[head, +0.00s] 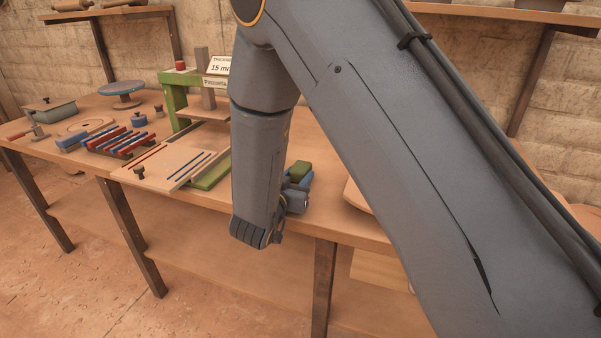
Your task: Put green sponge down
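A small dark green block, which looks like the green sponge (299,169), shows just right of my forearm, over the wooden workbench. My gripper (298,186) is at the sponge, close to the bench top. My arm hides most of the gripper and part of the sponge. I cannot tell whether the fingers are closed on the sponge, or whether it touches the bench. A bluish piece shows beside the sponge; I cannot tell whether it belongs to the gripper.
The workbench (340,222) holds a green press frame (176,98) with a sign, a board with blue rods (165,168), a rack of red and blue bars (115,139) and a blue turntable (121,87) to the left. A pale board edge (355,195) shows right of the gripper.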

